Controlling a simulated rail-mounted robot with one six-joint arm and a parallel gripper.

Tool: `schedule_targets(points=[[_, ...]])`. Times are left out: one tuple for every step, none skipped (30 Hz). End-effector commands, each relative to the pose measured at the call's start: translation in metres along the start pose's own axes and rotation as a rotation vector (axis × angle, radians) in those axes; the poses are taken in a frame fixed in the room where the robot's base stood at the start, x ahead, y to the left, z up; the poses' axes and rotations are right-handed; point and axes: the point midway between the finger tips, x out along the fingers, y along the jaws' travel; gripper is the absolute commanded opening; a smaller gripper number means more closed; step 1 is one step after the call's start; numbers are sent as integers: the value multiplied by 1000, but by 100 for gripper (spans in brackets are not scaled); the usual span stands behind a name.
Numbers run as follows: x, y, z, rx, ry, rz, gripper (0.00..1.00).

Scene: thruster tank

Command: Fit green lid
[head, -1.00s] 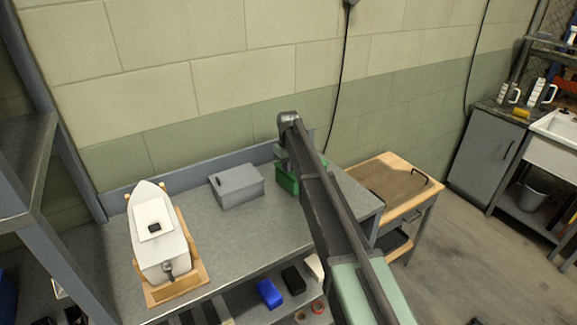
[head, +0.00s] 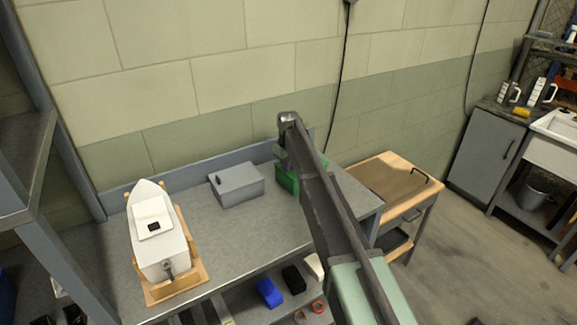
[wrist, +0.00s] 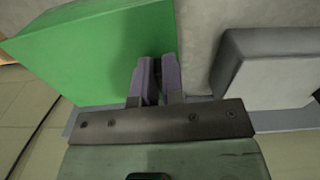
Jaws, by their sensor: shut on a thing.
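The green lid (wrist: 95,50) fills the upper left of the wrist view as a broad flat green face. My gripper (wrist: 156,65) is at its right edge, with its two purple-grey fingers close together. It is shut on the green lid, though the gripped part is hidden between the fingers. In the head view green (head: 287,179) shows on the bench beside my arm, partly covered by it. I cannot tell there whether lid and box are separate or seated.
A grey box (head: 236,184) stands just left of the green on the grey bench (head: 235,240). A white boat hull (head: 160,245) rests in a wooden cradle further left. Blue and black blocks lie on the shelf below. A wooden-topped cart (head: 365,175) stands to the right.

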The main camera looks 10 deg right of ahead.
Motion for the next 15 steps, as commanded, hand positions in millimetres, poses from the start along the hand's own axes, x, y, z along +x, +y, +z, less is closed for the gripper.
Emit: schedule_targets(points=[[1,0,0,0,0,0,0],[1,0,0,0,0,0,0],[2,0,0,0,0,0,0],[2,0,0,0,0,0,0],[3,0,0,0,0,0,0],[3,0,0,0,0,0,0],[3,0,0,0,0,0,0],[3,0,0,0,0,0,0],[3,0,0,0,0,0,0],[3,0,0,0,0,0,0],[3,0,0,0,0,0,0],[3,0,0,0,0,0,0],[3,0,0,0,0,0,0],[3,0,0,0,0,0,11],[3,0,0,0,0,0,17]])
